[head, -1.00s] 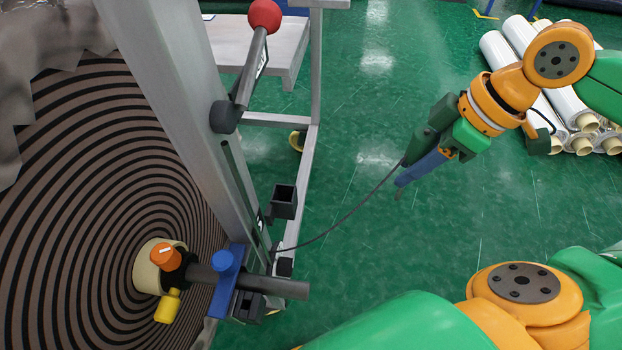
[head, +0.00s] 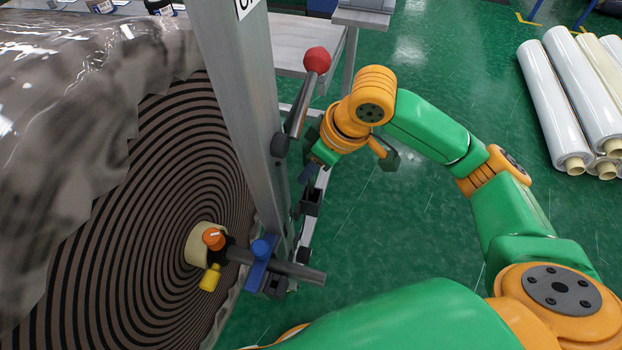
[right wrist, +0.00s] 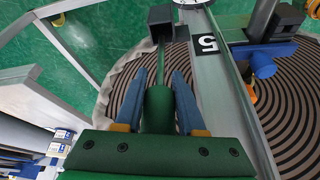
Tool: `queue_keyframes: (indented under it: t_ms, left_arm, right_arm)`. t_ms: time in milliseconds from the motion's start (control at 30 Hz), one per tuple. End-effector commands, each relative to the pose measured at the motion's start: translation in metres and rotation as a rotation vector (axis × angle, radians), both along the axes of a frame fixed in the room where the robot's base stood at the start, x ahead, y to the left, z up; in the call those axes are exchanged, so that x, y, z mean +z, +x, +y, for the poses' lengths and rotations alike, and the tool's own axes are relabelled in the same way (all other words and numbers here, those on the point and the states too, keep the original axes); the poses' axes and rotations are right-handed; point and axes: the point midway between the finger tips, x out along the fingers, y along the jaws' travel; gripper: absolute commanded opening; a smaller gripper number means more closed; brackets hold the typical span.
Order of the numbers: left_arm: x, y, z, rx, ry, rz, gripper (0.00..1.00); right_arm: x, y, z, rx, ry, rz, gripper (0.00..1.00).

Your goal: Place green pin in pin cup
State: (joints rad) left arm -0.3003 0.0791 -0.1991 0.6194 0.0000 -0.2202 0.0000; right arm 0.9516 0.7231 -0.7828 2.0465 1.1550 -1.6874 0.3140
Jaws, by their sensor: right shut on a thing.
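The green pin (right wrist: 158,108) is a slim cylinder with a thin tip, held lengthwise between the blue fingers of my right gripper (right wrist: 157,82). In the head view the right gripper (head: 308,172) is beside the grey upright, just above a black square cup (head: 312,203), which looks like the pin cup. That cup also shows in the right wrist view (right wrist: 160,22), beyond the pin's tip. My left gripper is not in view.
A lever with a red ball (head: 317,60) sticks out from the grey upright (head: 240,110) close to my right wrist. A large wrapped roll (head: 120,240) stands left, with a shaft and an orange knob (head: 213,238). White rolls (head: 560,100) lie far right. Green floor between is clear.

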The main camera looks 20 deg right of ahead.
Motion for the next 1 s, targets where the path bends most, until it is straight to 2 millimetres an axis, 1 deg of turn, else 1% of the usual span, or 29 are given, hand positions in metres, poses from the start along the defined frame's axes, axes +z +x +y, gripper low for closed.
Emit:
queue_keyframes:
  t_ms: [33, 200, 367, 467, 733, 767, 800, 867, 1000]
  left_arm:
    - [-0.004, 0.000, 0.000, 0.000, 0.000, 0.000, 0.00]
    - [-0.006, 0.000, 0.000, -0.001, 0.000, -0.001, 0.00]
    - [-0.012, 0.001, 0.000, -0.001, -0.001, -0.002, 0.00]
    - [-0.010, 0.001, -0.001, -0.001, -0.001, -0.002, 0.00]
    - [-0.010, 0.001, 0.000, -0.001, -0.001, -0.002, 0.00]
    - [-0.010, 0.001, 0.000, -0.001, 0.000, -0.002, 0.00]
    - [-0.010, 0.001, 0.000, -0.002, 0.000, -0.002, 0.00]
    - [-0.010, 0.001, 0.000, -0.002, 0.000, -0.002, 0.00]
    - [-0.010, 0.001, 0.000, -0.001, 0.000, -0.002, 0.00]
  right_arm:
    - [-0.011, -0.001, -0.002, -0.001, -0.002, 0.006, 0.00]
    - [-0.027, -0.001, -0.002, 0.000, -0.001, 0.004, 0.00]
    - [-0.059, -0.002, -0.002, 0.000, -0.002, 0.007, 0.00]
    - [-0.065, 0.000, 0.001, 0.002, 0.000, 0.004, 0.00]
    - [-0.067, 0.000, 0.001, 0.002, 0.000, 0.002, 0.00]
    - [-0.067, 0.000, 0.001, 0.001, -0.001, 0.002, 0.41]
    - [-0.067, 0.001, 0.001, 0.001, -0.001, 0.002, 0.52]
    - [-0.067, 0.000, 0.001, 0.001, -0.001, 0.002, 0.68]
    - [-0.067, 0.000, 0.001, 0.002, 0.000, 0.002, 0.68]
